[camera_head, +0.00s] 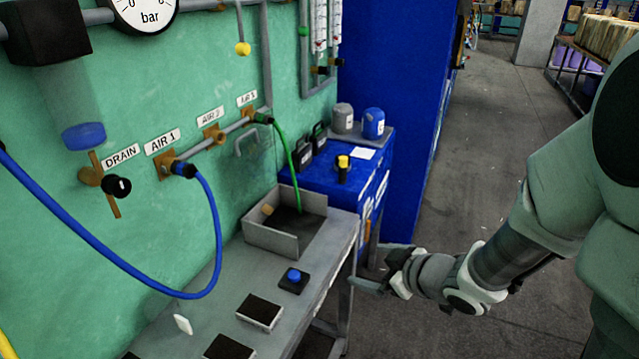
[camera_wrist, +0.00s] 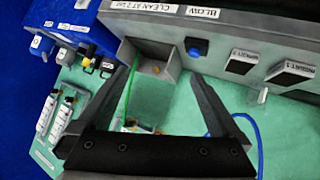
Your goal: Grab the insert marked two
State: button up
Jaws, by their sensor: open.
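Black-topped blocks sit in a row on the grey bench. The nearest to the blue button (camera_head: 260,312) also shows in the wrist view (camera_wrist: 240,62); a second block (camera_head: 229,347) stands beside it, also in the wrist view (camera_wrist: 290,74). Both carry small white labels in the wrist view, too small to read surely, so I cannot tell which thing is the insert marked two. My gripper (camera_head: 374,266) is open and empty, off the bench's right end in the head view. Its two fingers (camera_wrist: 160,65) spread wide in the wrist view, touching nothing.
A blue button (camera_head: 294,276) and an open grey box (camera_head: 272,239) with a green hose sit on the bench. A small white piece (camera_head: 183,324) stands near the wall. A blue cabinet (camera_head: 335,178) is behind the box. A blue hose (camera_head: 110,258) loops over the bench.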

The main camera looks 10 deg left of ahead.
jog(key=s+a+f+n+g+y+b, duration=0.2)
jog(key=s+a+f+n+g+y, duration=0.15)
jog(key=s+a+f+y, duration=0.35)
jog(key=g+h+b, duration=0.1)
jog(key=b, duration=0.1)
send_near(259, 310)
jog(key=shift+m, duration=0.45)
jog(key=x, duration=0.4)
jog(key=shift+w+a, duration=0.1)
jog(key=shift+w, duration=0.15)
jog(key=shift+s+b+x, duration=0.15)
jog(key=shift+b+x, duration=0.15)
jog(key=shift+x, duration=1.1)
jog(key=shift+s+b+x, duration=0.1)
jog(key=shift+b+x, duration=0.15)
jog(key=shift+x, duration=1.2)
jog(key=shift+f, duration=0.1)
grip_shut()
